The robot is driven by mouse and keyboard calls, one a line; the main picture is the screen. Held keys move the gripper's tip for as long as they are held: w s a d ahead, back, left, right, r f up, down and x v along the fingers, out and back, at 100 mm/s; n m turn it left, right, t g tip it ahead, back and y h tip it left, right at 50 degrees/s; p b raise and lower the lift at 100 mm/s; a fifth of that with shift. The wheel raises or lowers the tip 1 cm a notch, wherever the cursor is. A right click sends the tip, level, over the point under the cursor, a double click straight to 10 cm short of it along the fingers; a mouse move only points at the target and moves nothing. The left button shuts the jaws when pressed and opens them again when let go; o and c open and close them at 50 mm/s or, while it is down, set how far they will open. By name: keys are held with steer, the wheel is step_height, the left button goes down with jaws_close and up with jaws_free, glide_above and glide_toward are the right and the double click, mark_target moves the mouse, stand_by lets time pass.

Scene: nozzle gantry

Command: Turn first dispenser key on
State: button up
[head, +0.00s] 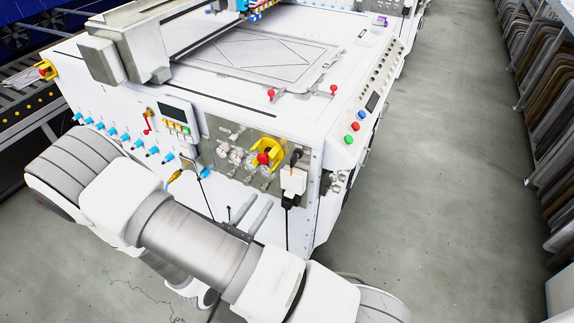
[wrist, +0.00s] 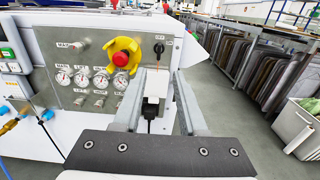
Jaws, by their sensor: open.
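Nothing is readably labelled as the first dispenser key, so I cannot tell which control it is. A small black handle (wrist: 158,50) stands upright on the grey panel, right of the red-and-yellow knob (wrist: 121,57); it also shows in the head view (head: 295,156). A row of blue-tipped valves (head: 109,131) runs along the white machine's front at left. My gripper (wrist: 159,77) is open and empty, its fingers spread on either side of a white socket box (wrist: 154,90) as seen in the wrist view. In the head view my gripper (head: 258,203) is in front of the panel, below the gauges.
Several pressure gauges (wrist: 82,79) sit on the panel left of the socket box, which has a black plug and cable. A red-handled lever (head: 147,122) and a small keypad (head: 178,121) are farther left. Concrete floor (head: 450,140) is clear right of the machine, up to racks (head: 545,90).

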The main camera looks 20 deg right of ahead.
mark_target(291, 160)
steer(key=b+x, duration=0.1)
steer(key=x, duration=1.6)
steer(key=shift+w+d, duration=0.15)
jaws_close()
